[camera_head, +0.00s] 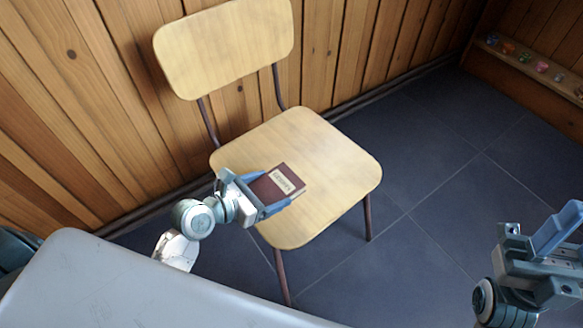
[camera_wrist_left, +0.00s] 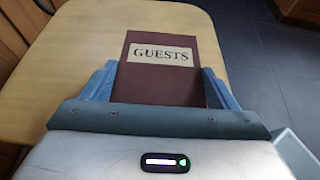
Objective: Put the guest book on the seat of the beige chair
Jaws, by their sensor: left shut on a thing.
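The guest book (camera_head: 277,185) is dark red with a pale label. The label reads "GUESTS" in the left wrist view (camera_wrist_left: 160,82). My left gripper (camera_head: 268,192) is shut on the book, with one blue finger along each side of it. The beige chair (camera_head: 335,165) has a light wooden seat, also seen in the left wrist view (camera_wrist_left: 60,70). The book is over the front left part of the seat; I cannot tell whether it touches the wood. My right gripper (camera_head: 562,240) is at the right edge, away from the chair, and its fingers are partly cut off.
A wooden plank wall (camera_head: 350,50) stands behind the chair. A grey surface (camera_head: 120,290) fills the lower left. A wooden ledge (camera_head: 520,62) with several small colourful things is at the upper right. The rest of the seat and the dark tiled floor (camera_head: 430,150) are clear.

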